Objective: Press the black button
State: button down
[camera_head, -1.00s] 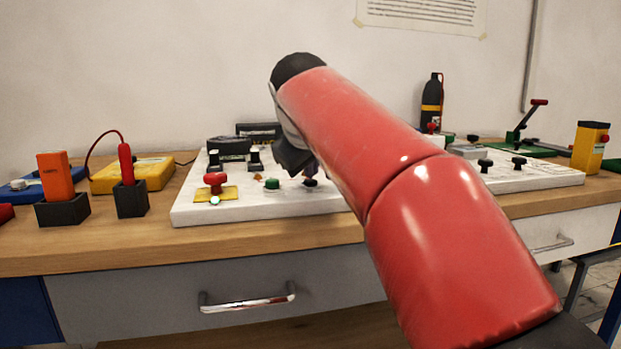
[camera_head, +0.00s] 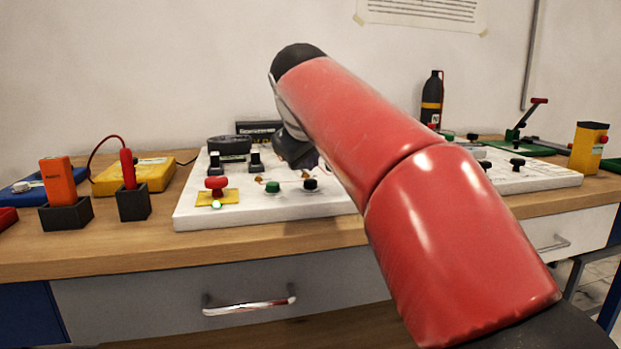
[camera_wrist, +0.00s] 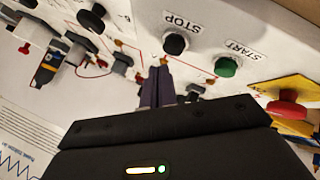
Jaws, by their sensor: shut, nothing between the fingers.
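The black button (camera_head: 310,185) is round and stands on the white panel (camera_head: 250,214), right of the green button (camera_head: 272,187). In the wrist view the black button (camera_wrist: 174,44) sits beside the label STOP, and the green button (camera_wrist: 227,67) beside START. My gripper (camera_wrist: 160,66) shows there with its dark fingers together and empty, pointing towards the panel close to the black button. The tips look apart from the button in the picture; their height above the panel is hard to judge. In the head view my arm mostly hides the fingers.
A red mushroom button (camera_head: 216,184) on a yellow plate stands left of the green one. Black switches (camera_head: 256,162) stand behind. Another black knob (camera_wrist: 92,18) shows in the wrist view. An orange device (camera_head: 58,182) and a red probe (camera_head: 128,168) stand in holders at left.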

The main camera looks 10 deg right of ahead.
aim_at(311, 185)
jog(key=shift+r+p, duration=2.15)
jog(key=shift+r, duration=0.25)
jog(key=shift+s+f, duration=0.1)
